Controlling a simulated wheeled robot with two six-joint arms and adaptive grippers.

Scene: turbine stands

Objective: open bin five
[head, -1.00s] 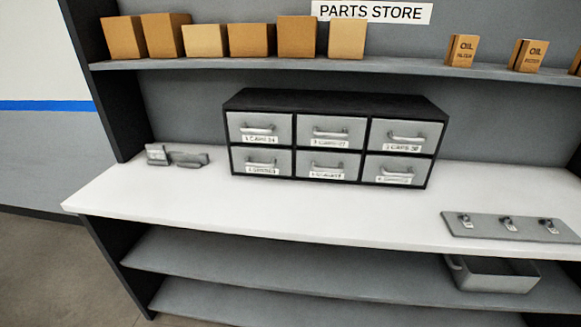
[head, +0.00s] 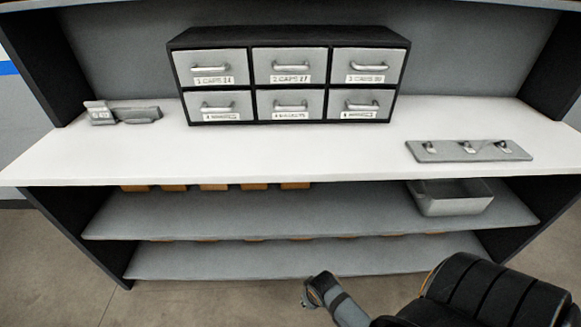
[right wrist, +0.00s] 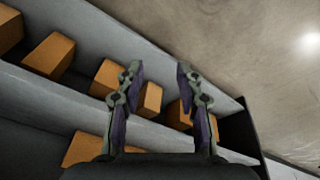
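A black cabinet (head: 290,37) with two rows of grey drawers stands on the white worktop. The lower middle drawer (head: 290,104) is where bin five would fall in the numbering; its label is too small to read surely. It has a bar handle, and all drawers look closed. My right gripper (right wrist: 158,76) is open and empty in the right wrist view, its fingers apart, with shelves and orange-brown boxes beyond it. The head view shows part of my right arm at lower right, well below and apart from the cabinet. My left gripper is not in view.
A grey plate with small hooks (head: 470,150) lies on the worktop at right. Small grey holders (head: 122,113) stand at left. A grey metal tray (head: 452,203) sits on the shelf below. The worktop (head: 290,150) in front of the cabinet is clear.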

